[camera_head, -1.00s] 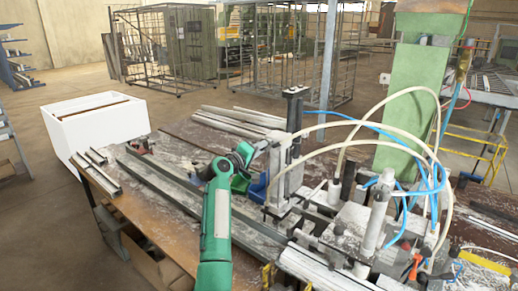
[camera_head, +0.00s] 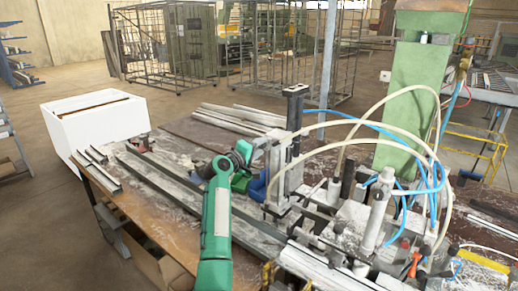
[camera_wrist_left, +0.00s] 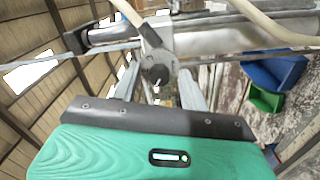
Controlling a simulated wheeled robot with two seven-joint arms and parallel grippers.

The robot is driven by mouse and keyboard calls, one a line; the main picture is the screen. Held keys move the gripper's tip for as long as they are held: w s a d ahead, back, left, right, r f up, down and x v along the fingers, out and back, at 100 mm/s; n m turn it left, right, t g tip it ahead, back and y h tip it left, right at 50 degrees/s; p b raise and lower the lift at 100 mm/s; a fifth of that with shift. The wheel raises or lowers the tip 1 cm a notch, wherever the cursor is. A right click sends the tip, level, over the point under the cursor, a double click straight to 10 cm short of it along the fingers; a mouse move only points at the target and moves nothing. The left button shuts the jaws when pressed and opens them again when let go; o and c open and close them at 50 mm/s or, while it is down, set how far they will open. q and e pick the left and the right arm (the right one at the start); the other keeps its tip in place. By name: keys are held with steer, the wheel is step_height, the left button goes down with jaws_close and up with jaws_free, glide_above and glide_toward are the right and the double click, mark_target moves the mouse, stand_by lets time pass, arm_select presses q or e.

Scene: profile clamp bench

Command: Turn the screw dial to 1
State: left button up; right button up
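The screw dial (camera_wrist_left: 158,70) shows in the left wrist view as a dark round knob with a small light mark, at the end of a metal cylinder. I cannot read a number on it. In the head view the dial is too small or hidden to make out by the upright metal clamp column (camera_head: 291,140). My left gripper (camera_head: 267,147) is close beside that column, at the end of my green arm. In the left wrist view its green body and dark front plate fill the bottom, just below the dial. My right gripper is not in view.
A blue bin (camera_head: 258,187) and a green bin (camera_head: 240,183) sit close to my left gripper. Pale and blue hoses (camera_head: 405,128) arch over the clamps on the right. Long metal profiles (camera_head: 165,178) lie on the dusty bench. A white box (camera_head: 95,122) stands at the left.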

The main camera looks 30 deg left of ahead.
arm_select(q)
steer(key=shift+s+f+b, duration=0.15)
steer(key=shift+s+b, duration=0.25)
steer(key=shift+s, duration=0.2)
steer(key=s+a+b, duration=0.1)
steer(key=s+b, duration=0.4)
steer(key=s, duration=0.7)
steer(key=shift+s, duration=0.3)
